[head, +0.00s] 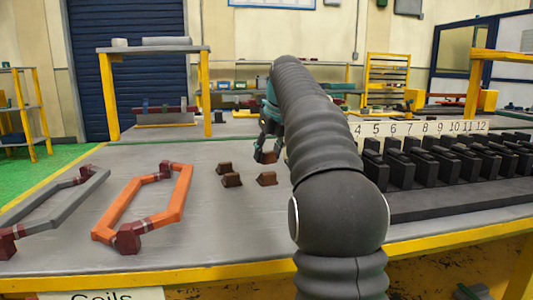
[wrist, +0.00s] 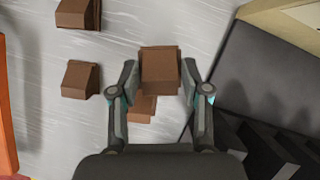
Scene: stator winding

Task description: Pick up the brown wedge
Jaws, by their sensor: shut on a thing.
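My gripper (wrist: 159,82) is shut on a brown wedge (wrist: 159,68), one finger on each side of it. In the head view the held wedge (head: 266,157) shows below my gripper (head: 267,143), partly hidden by the fingers, and appears to be above the table. Three other brown wedges lie on the table: one at the back (head: 224,168), one in front of it (head: 232,180) and one to the right (head: 267,178). In the wrist view one wedge (wrist: 142,108) is partly hidden under the held one; two others (wrist: 81,79) (wrist: 78,13) lie to the left.
An orange coil (head: 178,195) and a grey coil (head: 52,200) lie on the table (head: 215,235) at left. At right stands a dark slotted block (head: 450,200) with a numbered strip (head: 420,129) behind it. Bare table surrounds the loose wedges.

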